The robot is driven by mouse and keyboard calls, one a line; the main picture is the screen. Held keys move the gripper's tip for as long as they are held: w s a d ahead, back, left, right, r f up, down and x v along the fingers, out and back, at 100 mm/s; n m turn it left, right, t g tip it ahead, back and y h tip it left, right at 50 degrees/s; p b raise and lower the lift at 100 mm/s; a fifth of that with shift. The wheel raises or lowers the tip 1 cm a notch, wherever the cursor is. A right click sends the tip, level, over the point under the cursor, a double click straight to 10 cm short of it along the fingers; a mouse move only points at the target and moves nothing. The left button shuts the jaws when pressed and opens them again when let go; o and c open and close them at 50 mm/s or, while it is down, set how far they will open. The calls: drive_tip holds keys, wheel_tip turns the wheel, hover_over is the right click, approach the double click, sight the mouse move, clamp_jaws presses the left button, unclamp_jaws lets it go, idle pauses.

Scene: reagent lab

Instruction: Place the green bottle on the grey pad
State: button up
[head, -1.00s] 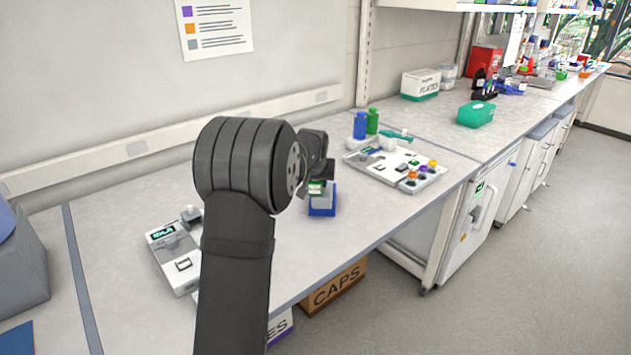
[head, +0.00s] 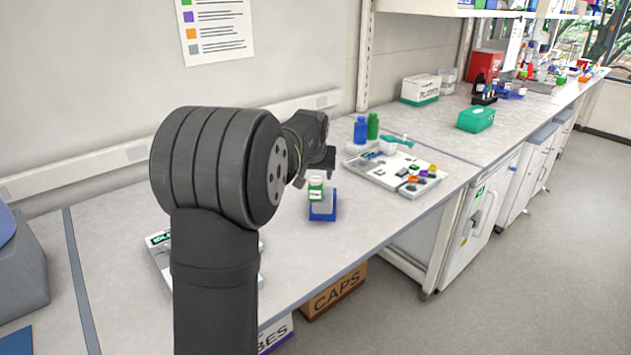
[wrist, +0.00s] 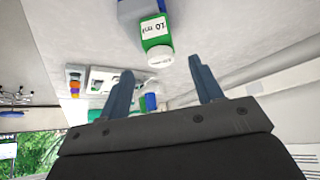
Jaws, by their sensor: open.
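The green bottle (head: 316,190), with a white label and a white cap, stands upright at the grey pad (head: 323,207), which has a blue border. It appears to be at the pad's back left part; its base contact is hard to make out. In the wrist view the bottle (wrist: 156,36) shows upside down, with the blue border (wrist: 136,9) beyond it. My gripper (head: 329,174) is above and just right of the bottle, apart from it. In the wrist view its two fingers (wrist: 161,68) are spread with nothing between them.
A white tray (head: 392,184) with small coloured pieces lies to the right. A blue bottle (head: 360,130) and another green bottle (head: 373,126) stand behind it. A grey-white device (head: 158,240) is partly hidden by my arm. The bench in front of the pad is clear.

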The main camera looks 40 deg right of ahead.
sight(316, 177)
drive_tip(key=v, duration=0.3)
drive_tip(key=shift+s+a+r, duration=0.15)
drive_tip(key=shift+r, duration=0.05)
drive_tip(key=x, duration=1.2)
drive_tip(key=shift+f, duration=0.3)
wheel_tip(316, 177, up, 2)
drive_tip(key=shift+r, duration=0.5)
drive_tip(key=shift+o, duration=0.4)
